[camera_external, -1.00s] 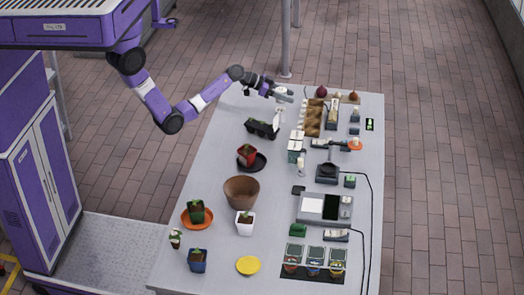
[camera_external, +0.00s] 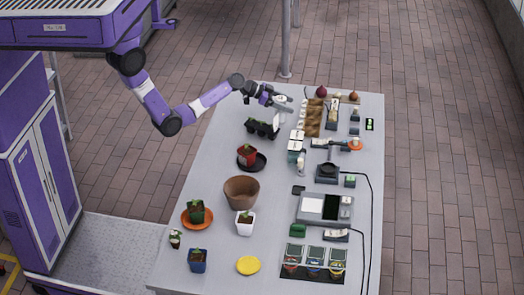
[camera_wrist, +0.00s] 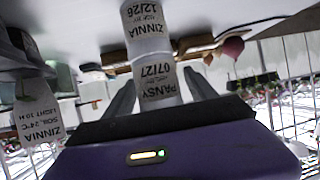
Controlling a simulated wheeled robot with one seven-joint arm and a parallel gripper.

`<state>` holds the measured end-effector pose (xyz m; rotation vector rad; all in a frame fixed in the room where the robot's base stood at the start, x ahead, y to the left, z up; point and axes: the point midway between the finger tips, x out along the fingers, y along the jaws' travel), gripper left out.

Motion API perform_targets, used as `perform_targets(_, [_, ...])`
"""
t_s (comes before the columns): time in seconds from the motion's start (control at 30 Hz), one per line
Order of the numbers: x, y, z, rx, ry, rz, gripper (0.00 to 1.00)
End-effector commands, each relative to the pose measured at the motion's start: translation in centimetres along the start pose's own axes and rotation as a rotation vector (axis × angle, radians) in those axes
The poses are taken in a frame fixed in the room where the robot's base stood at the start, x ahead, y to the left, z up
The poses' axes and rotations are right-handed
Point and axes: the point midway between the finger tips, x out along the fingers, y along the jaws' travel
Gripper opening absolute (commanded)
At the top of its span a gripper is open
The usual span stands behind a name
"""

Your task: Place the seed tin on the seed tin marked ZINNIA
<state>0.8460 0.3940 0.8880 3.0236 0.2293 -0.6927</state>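My gripper (camera_external: 283,104) is low over the far left part of the table. In the wrist view, which is upside down, its fingers (camera_wrist: 160,95) sit on both sides of a pale seed tin marked PANSY 07/27 (camera_wrist: 157,86). A tin marked ZINNIA 12/26 (camera_wrist: 144,22) stands on the table directly beneath the PANSY tin. A pale rim shows between their labels; I cannot tell whether they touch. In the external view, the pale tins (camera_external: 276,121) under the gripper are too small to read.
A dark tray of items (camera_external: 261,128) is just left of the tins. White boxes (camera_external: 296,134) and a brown egg-carton-like tray (camera_external: 313,117) are to the right. A label reading ZINNIA, SOIL 24°C (camera_wrist: 38,120) shows in the wrist view.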

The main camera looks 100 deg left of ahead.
Motion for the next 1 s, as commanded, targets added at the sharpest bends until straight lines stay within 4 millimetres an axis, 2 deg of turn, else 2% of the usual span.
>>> perform_targets(0.27, [-0.4,0.0,-0.3,-0.001,0.001,-0.001,0.66])
perform_targets(0.37, [-1.8,0.0,-0.2,0.0,0.002,-0.001,0.66])
perform_targets(0.7, [-8.7,0.0,-0.2,0.0,0.002,-0.002,0.66])
perform_targets(0.83, [-10.6,-0.1,-0.3,0.0,0.002,-0.001,0.66])
perform_targets(1.0, [-11.9,0.0,-0.2,-0.001,0.0,0.0,0.66])
